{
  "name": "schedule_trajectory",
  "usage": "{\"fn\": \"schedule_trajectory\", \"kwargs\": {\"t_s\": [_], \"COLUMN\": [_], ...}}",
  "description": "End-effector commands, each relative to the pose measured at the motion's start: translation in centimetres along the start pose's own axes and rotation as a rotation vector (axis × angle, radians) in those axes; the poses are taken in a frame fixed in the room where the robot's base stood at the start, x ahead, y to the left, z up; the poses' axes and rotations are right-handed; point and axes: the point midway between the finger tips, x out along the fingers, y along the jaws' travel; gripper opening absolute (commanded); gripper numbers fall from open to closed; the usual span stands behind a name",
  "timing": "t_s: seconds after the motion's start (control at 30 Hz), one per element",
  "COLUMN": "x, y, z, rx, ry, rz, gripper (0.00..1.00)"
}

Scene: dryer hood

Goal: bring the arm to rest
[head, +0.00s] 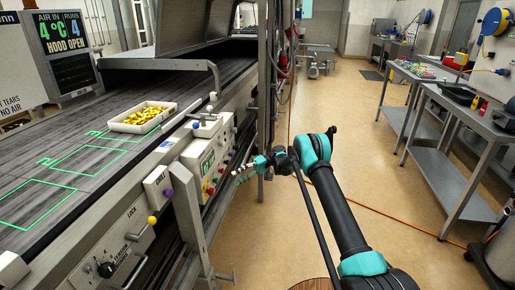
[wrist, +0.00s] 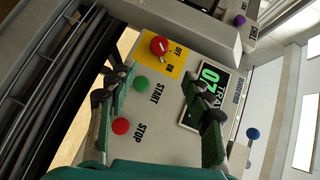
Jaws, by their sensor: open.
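My arm reaches from the lower right of the head view, bends at a teal and black elbow, and points left toward the machine's front. My gripper (head: 243,175) is in front of the control panel (head: 203,160). In the wrist view my gripper (wrist: 160,90) is open, with its two green fingers apart and nothing between them. Behind the fingers are a red knob (wrist: 159,46) on a yellow OFF/ON plate, a green START button (wrist: 141,83) and a red STOP button (wrist: 121,126). I cannot tell whether a finger touches the panel.
A tray (head: 116,126) of yellow pieces stands on the dark bed by green outline 3. A sign (head: 67,50) reads HOOD OPEN. A metal post (head: 266,90) stands close beyond my gripper. Workbenches (head: 450,100) line the right. An orange hose (head: 400,217) crosses the otherwise open floor.

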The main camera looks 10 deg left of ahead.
Motion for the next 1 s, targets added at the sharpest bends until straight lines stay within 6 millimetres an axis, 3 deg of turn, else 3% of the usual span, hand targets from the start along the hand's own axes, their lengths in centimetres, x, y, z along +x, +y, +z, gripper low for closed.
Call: {"fn": "schedule_trajectory", "kwargs": {"t_s": [0.27, 0.47, 0.77, 1.0], "x": [-3.5, -6.0, -9.1, -10.9], "y": [-4.8, -8.2, -12.5, -15.3], "z": [1.0, 3.4, 9.4, 16.1], "rx": [0.094, 0.164, 0.256, 0.317], "ry": [0.089, 0.16, 0.268, 0.353], "rz": [0.176, 0.321, 0.539, 0.714], "gripper": [0.51, 0.51, 0.51, 0.51]}}
